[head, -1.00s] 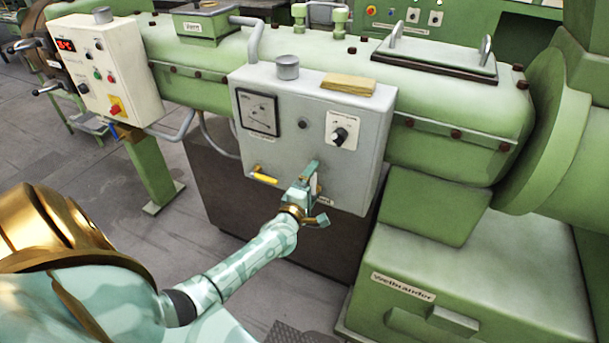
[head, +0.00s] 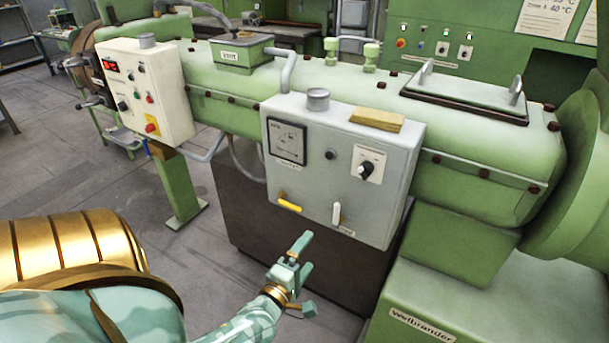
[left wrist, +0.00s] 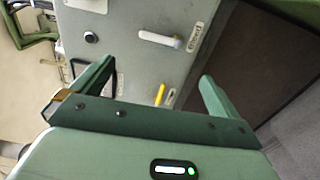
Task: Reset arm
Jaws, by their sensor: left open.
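My left arm comes in from the lower left in the head view. My left gripper (head: 304,258) is open and empty, in front of and below the grey control box (head: 330,190), apart from it. In the left wrist view the two green fingers (left wrist: 152,95) are spread wide with nothing between them. The box carries a white lever (head: 337,213) and a yellow lever (head: 289,203). The white lever (left wrist: 160,39) and the yellow one (left wrist: 160,94) also show beyond the fingers in the left wrist view. My right gripper is in neither view.
The green extruder barrel (head: 225,108) runs behind the box. A white control panel (head: 160,95) stands at the left. The green base (head: 490,305) fills the lower right. Grey floor (head: 110,180) lies open at the left.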

